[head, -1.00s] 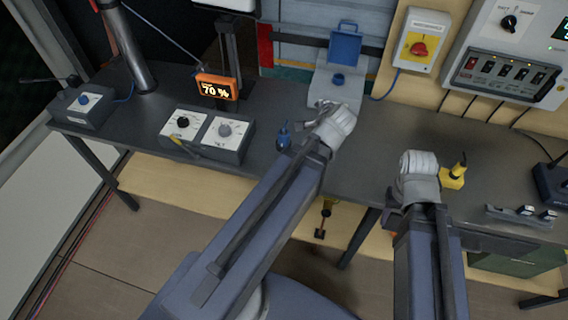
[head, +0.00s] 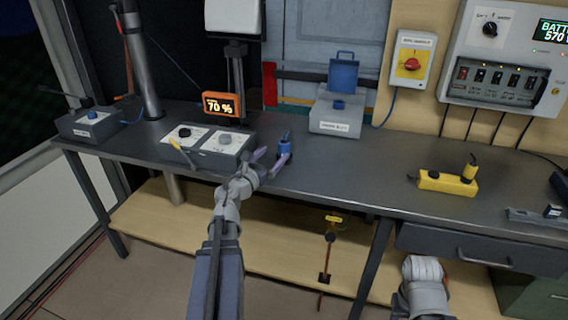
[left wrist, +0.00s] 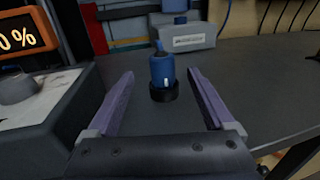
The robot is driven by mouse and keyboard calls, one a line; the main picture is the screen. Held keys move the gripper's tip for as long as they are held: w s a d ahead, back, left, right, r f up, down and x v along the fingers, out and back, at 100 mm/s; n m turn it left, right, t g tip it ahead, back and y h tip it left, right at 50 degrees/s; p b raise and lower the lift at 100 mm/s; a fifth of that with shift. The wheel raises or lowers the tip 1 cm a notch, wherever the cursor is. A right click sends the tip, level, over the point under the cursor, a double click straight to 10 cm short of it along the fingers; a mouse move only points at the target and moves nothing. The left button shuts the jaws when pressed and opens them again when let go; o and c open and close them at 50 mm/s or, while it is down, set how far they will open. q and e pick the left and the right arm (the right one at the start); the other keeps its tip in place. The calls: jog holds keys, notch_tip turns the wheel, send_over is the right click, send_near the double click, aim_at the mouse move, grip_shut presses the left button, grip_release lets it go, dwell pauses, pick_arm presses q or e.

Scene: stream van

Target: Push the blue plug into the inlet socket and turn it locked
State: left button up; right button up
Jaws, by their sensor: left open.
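The blue plug (head: 284,143) stands upright on the dark bench on a black base. It also shows in the left wrist view (left wrist: 162,72). My left gripper (head: 271,157) is open, pointing at the plug, with its two purple fingers apart. In the left wrist view the plug shows between the fingertips (left wrist: 162,76); I see no finger touching it. The inlet socket is a blue ring (head: 338,104) on a grey box (head: 335,122), its blue lid (head: 343,75) raised. My right arm is low at the bottom right; its fingers are hidden.
A grey box with two dials (head: 207,147) stands close left of my left gripper. An orange 70 % display (head: 219,106) is behind it. A yellow device (head: 447,183) lies on the right of the bench. The bench between plug and yellow device is clear.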

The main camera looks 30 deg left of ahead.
aim_at(281, 146)
pick_arm(q)
jog(key=shift+w+r, duration=0.1)
jog(key=shift+w, duration=3.9)
jog(key=shift+s, duration=0.1)
grip_shut()
